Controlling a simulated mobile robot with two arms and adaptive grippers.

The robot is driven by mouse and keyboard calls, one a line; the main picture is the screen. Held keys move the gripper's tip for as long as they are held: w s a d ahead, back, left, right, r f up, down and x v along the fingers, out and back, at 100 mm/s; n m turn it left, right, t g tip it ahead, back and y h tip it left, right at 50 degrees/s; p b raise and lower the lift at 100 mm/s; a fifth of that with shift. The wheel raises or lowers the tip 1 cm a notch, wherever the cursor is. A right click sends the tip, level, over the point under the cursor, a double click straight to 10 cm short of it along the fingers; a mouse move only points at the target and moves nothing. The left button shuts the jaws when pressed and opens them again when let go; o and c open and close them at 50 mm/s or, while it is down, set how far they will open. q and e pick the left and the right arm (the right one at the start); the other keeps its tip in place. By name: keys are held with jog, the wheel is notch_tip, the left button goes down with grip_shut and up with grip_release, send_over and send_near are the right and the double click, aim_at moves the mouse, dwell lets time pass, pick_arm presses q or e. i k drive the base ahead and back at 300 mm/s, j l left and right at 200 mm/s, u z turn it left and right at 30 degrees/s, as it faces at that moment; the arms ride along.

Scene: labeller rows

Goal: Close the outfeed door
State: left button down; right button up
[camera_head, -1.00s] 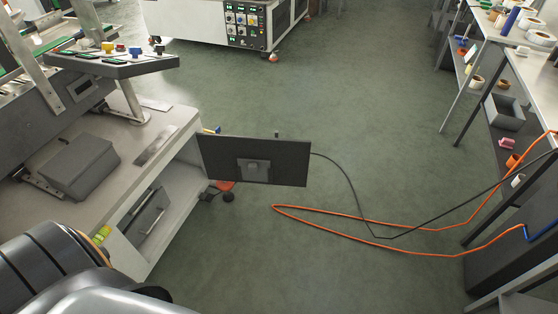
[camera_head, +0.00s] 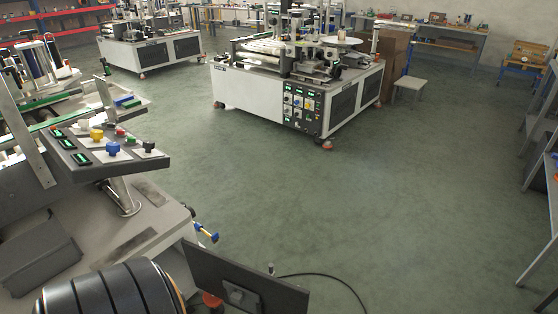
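A dark flat panel (camera_head: 217,272), which looks like the outfeed door, stands out from the corner of the near labelling machine (camera_head: 62,215) at the bottom of the head view. It is swung open, away from the machine's side, with a grey block-like handle or latch (camera_head: 240,294) on its face. Its lower part is cut off by the frame edge. A ribbed black part of my own arm covers the bottom left, in front of the machine. Neither gripper is in view.
A control panel (camera_head: 108,150) with coloured knobs juts out above the near machine. A black cable (camera_head: 325,277) runs on the floor right of the door. Open green floor (camera_head: 370,200) lies beyond. Another labelling machine (camera_head: 255,95) stands behind; shelving (camera_head: 548,180) is at right.

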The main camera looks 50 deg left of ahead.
aim_at(208, 269)
jog(key=i, duration=2.2)
jog(key=i+u, duration=0.3)
jog(key=u, duration=0.15)
jog(key=i+l+u, duration=0.15)
jog(key=i+u, duration=0.15)
jog(key=u, duration=0.2)
jog(key=i+l+u, duration=0.25)
jog(key=u, duration=3.1)
jog(key=k+l+z, duration=0.1)
jog(key=z, duration=0.2)
jog(key=k, duration=0.1)
